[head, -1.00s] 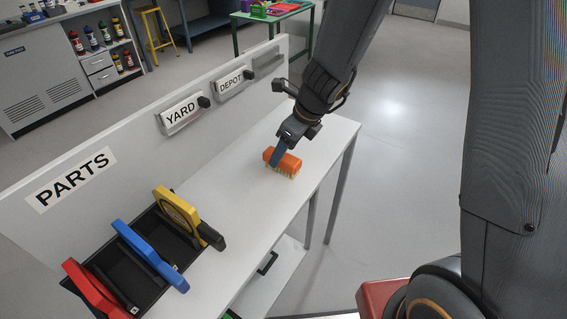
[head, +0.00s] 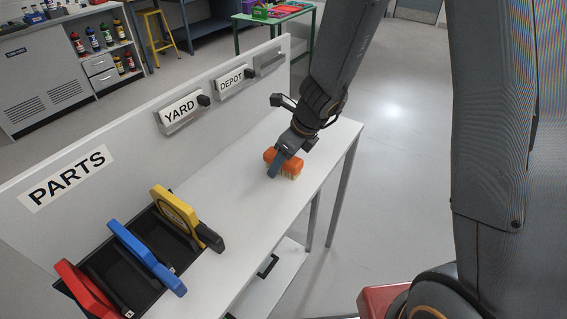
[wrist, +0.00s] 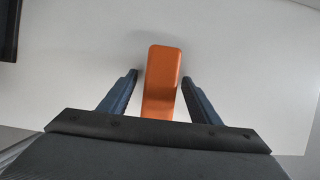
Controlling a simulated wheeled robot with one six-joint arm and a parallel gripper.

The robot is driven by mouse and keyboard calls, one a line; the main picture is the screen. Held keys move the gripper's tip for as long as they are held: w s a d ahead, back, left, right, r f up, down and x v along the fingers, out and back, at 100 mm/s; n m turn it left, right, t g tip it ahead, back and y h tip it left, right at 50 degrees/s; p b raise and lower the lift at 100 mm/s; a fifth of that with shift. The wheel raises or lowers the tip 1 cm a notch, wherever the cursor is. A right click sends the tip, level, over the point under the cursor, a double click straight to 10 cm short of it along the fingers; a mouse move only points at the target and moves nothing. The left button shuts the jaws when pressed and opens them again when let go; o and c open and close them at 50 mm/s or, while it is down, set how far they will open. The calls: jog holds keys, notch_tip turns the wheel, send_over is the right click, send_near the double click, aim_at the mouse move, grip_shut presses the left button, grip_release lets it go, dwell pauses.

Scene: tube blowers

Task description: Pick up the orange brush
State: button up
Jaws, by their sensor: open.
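The orange brush (head: 291,164) lies on the white bench top with its pale bristles down. My gripper (head: 280,163) is over it, with one finger visible along its near left side in the head view. In the wrist view the brush (wrist: 163,80) sits between the two blue fingers of my gripper (wrist: 159,79). The fingers are open, with a gap on each side of the brush. The far finger is hidden in the head view.
A black rack (head: 152,236) holds red (head: 85,291), blue (head: 146,257) and yellow (head: 177,212) framed items at the left of the bench (head: 225,207). A back panel with PARTS, YARD and DEPOT labels runs behind. The bench around the brush is clear.

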jog(key=shift+f, duration=0.1)
dwell(0.3)
jog(key=c, duration=1.3)
jog(key=shift+o, duration=0.2)
notch_tip(320, 180, up, 11)
jog(key=p, duration=0.4)
jog(key=shift+f, duration=0.2)
jog(key=o, duration=0.6)
jog(key=shift+c, duration=0.2)
jog(key=c, duration=0.3)
